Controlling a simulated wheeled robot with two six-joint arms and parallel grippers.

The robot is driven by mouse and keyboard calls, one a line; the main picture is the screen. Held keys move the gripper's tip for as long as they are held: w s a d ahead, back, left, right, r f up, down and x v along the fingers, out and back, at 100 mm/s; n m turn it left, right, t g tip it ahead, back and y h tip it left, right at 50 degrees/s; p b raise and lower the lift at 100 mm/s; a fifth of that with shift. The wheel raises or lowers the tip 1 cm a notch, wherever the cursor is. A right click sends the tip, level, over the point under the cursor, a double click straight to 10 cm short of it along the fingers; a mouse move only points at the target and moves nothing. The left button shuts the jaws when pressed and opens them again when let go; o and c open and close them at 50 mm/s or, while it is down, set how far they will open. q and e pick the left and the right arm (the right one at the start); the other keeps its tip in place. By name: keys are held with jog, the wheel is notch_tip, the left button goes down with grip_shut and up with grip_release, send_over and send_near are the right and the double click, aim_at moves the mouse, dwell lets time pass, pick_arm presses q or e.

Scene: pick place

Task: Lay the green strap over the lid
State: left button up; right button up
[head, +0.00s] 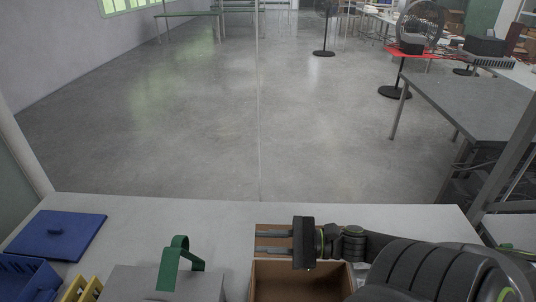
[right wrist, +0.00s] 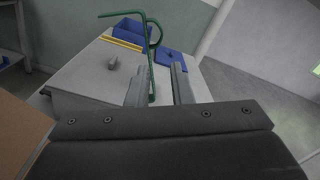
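The green strap (head: 172,264) stands as a bent loop at the grey box (head: 140,284), with one end hanging down the front. It also shows beyond my fingers in the right wrist view (right wrist: 151,68). A flat blue lid with a small knob (head: 78,228) lies on the table at the left; it is partly hidden in the right wrist view (right wrist: 170,55). My right gripper (head: 257,243) is over the open cardboard box, to the right of the strap. Its fingers (right wrist: 158,86) are apart with nothing gripped. My left gripper is not in view.
The open cardboard box (head: 300,284) stands at the front, right of the grey box. A blue bin (head: 28,279) and a yellow piece (head: 84,290) are at the front left. The white table (head: 225,211) is clear along its far edge.

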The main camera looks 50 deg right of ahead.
grip_shut()
jog(key=w+d+r+n+g+y+b, duration=0.1)
jog(key=w+r+n+g+b, duration=0.1)
jog(key=w+n, duration=0.6)
jog(key=w+d+r+n+g+y+b, duration=0.1)
jog(key=w+n+b, duration=0.15)
jog(key=n, duration=0.95)
jog(key=w+a+f+p, duration=0.1)
jog(key=w+a+p, duration=0.1)
jog(key=a, duration=0.3)
jog(key=w+a+f+p, duration=0.1)
jog(key=w+a+p, duration=0.1)
jog(key=a+p, duration=0.2)
jog(key=shift+w+a+f+p, duration=0.2)
jog(key=shift+a+f+p, duration=0.15)
jog(key=shift+a, duration=0.7)
jog(key=shift+n, duration=0.3)
